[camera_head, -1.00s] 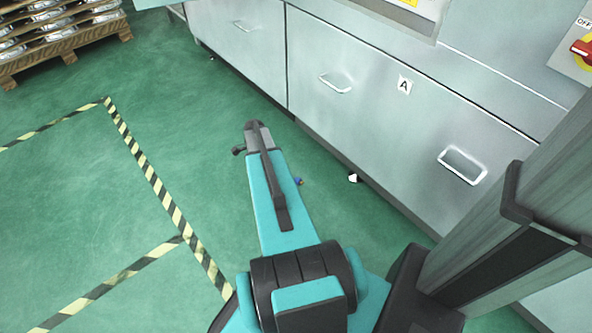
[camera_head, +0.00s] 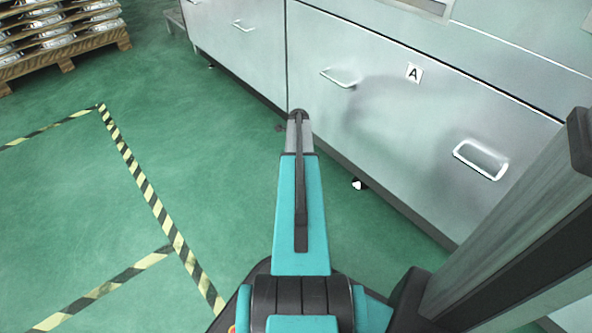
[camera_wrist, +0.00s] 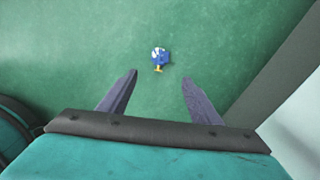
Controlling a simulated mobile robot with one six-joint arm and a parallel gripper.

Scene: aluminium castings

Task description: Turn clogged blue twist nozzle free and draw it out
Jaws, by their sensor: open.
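A small blue piece (camera_wrist: 160,55) with a pale top and a yellow-orange tip shows in the wrist view against the green floor. It looks like the blue nozzle and appears to lie loose on the floor; no socket or holder shows around it. My gripper (camera_wrist: 160,78) is open and empty, its two dark fingers spread apart. The blue piece shows just beyond the fingertips, roughly centred between them, not touching either. In the head view my arm hides the gripper and the blue piece.
A grey cabinet (camera_head: 390,125) with handles and a sign "A" stands along the right. Black-yellow tape (camera_head: 140,170) marks the green floor (camera_head: 70,210) at left, which is clear. A loaded wooden pallet (camera_head: 66,55) stands at the far left.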

